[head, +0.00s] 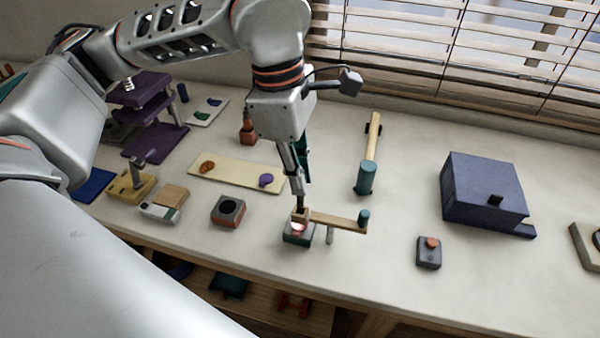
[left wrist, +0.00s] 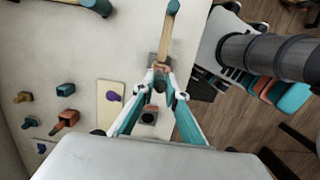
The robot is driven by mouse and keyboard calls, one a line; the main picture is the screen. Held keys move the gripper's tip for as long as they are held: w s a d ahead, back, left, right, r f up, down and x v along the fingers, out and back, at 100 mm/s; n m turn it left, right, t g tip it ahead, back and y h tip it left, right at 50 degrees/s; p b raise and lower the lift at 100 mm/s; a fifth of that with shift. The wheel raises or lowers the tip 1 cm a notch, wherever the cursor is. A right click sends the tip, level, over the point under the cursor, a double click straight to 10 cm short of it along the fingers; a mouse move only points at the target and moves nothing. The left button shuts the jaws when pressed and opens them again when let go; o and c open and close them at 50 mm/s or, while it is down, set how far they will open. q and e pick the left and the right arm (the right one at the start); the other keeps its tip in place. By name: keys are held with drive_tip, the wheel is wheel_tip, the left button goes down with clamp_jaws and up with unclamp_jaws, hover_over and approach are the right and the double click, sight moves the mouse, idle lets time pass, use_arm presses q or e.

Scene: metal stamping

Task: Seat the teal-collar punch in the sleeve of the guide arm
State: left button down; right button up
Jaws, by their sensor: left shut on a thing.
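The guide arm (head: 338,220) is a wooden bar with a teal knob at its right end, over the bench near the front edge. Its left end reaches over a small dark block (head: 299,241) with a pinkish top. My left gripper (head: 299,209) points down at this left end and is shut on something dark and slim. In the left wrist view the fingertips (left wrist: 160,76) meet at the end of the guide arm (left wrist: 168,38), around a dark piece. The fingers hide the sleeve and most of the held piece. I cannot make out a teal collar. My right gripper is not in view.
A wooden bar with a teal cylinder (head: 366,177) lies behind. A blue box (head: 484,188) and a button box (head: 429,252) stand right. Bench between is clear.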

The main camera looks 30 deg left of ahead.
sight(300, 204)
use_arm(q)
drive_tip(key=shift+f+b, duration=2.1)
drive_tip(key=shift+f, duration=0.75)
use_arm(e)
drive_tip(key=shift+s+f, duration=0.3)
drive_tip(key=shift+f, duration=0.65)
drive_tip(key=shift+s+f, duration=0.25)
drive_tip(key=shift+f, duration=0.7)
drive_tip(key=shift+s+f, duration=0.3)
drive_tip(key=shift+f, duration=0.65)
use_arm(q)
drive_tip(key=c, duration=2.4)
unclamp_jaws()
drive_tip(key=shift+c, duration=0.2)
drive_tip(key=o, duration=0.5)
drive_tip(key=r, duration=0.4)
drive_tip(key=a+r, duration=0.1)
drive_tip(key=r, duration=0.7)
drive_tip(key=shift+s+a, duration=0.25)
drive_tip(key=shift+a, duration=0.15)
